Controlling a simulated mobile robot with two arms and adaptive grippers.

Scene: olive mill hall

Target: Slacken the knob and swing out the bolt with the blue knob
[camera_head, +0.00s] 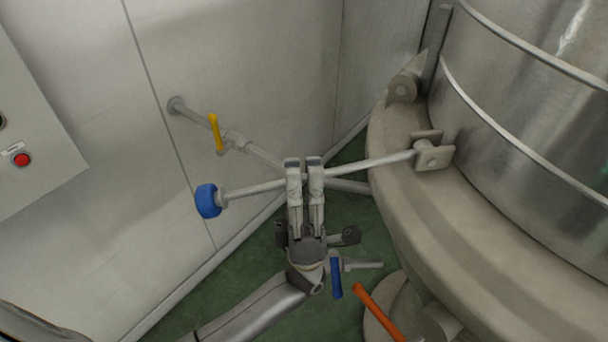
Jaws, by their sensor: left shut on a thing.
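The bolt (370,163) is a long light-grey rod with a round blue knob (207,200) at its left end. Its right end sits in a lug (434,157) on the rim of the large metal vessel (500,215). The bolt points out to the left, away from the vessel, with the knob out near the wall panel. My left gripper (304,171) comes up from below and is shut on the bolt's middle. Its fingers hide a short stretch of the rod. My right gripper is not in view.
A pipe with a yellow-handled valve (216,133) runs from the wall behind the bolt. A blue lever (336,277) and an orange handle (377,311) are low beside my left gripper. A control box with a red button (22,160) is at the left.

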